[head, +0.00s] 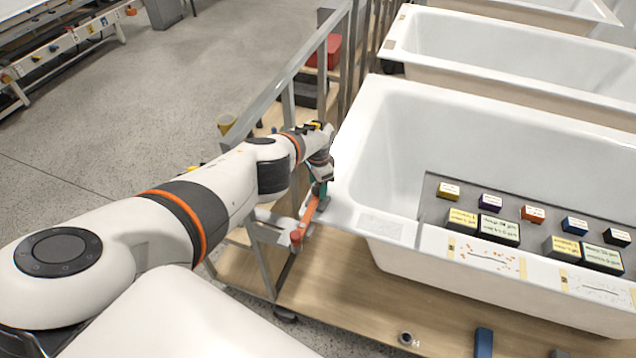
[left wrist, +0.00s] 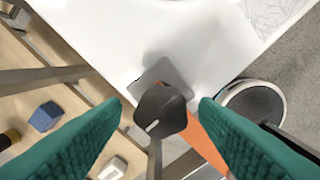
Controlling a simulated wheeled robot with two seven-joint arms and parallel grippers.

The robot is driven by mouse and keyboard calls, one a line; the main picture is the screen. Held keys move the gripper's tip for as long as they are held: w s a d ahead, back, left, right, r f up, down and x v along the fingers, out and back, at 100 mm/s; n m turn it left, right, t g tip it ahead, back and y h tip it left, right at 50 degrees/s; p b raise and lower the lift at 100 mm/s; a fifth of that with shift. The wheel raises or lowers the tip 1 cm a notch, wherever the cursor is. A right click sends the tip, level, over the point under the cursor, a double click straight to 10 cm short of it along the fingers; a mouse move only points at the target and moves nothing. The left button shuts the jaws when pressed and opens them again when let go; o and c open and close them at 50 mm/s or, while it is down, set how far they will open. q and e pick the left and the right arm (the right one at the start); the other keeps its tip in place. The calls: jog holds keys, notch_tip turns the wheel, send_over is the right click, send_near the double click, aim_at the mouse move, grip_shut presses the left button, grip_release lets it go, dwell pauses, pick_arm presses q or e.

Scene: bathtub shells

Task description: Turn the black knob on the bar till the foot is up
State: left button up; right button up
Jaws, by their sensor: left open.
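The black knob (left wrist: 160,108) shows in the left wrist view, with a pale mark on its side. An orange bar (left wrist: 207,145) runs beside and below it, and the bar also shows in the head view (head: 305,214) near the tub's corner. A grey square plate (left wrist: 172,72), perhaps the foot, appears against the white tub surface behind the knob. I cannot tell whether it touches. My left gripper (head: 320,188) is open, its teal fingers on either side of the knob with gaps visible. In the head view the knob is hidden by my gripper and wrist. My right gripper is out of view.
White bathtub shells (head: 372,190) stand in a row at the right. The nearest has a dark tray (head: 432,205) with several small boxes. A metal rail (head: 300,62) and wooden deck (head: 340,275) lie close to my left arm. Open floor lies left.

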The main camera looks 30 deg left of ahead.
pick_arm(q)
jog(key=shift+r, duration=0.1)
notch_tip(320, 180, up, 5)
jog(key=p, duration=0.5)
jog(key=shift+w+b, duration=0.15)
jog(key=shift+b, duration=0.25)
jog(key=shift+r, duration=0.4)
jog(key=shift+a+r+b, duration=0.1)
jog(key=shift+r+b, duration=0.3)
jog(key=shift+b, duration=0.1)
jog(key=shift+r, duration=2.6)
